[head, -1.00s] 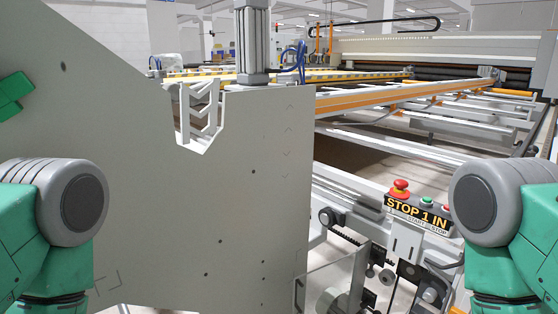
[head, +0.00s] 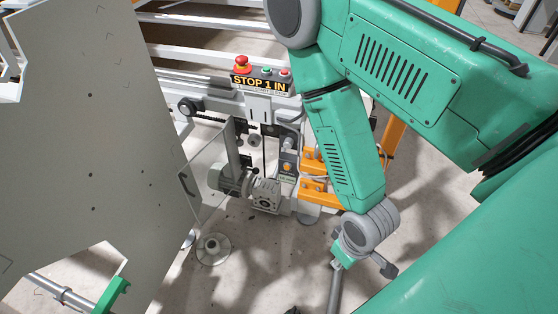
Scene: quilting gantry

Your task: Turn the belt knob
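No part is clearly marked as the belt knob. Small candidates on the machine's end are a round grey knob (head: 254,141) below the stop panel and an orange-yellow button or knob on a small grey box (head: 287,167). A motor and gearbox (head: 240,183) sit just below and left of that box. My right arm reaches down from the upper right, and my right gripper (head: 365,262) hangs low over the floor, right of and below the box, apart from the machine. Its fingers are small and partly hidden, so their opening is unclear.
A stop panel (head: 260,84) with a red mushroom button stands above the drive parts. A large grey plate (head: 90,150) fills the left side. An orange bracket (head: 318,190) juts out beside the box. Bare concrete floor (head: 270,285) lies in front.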

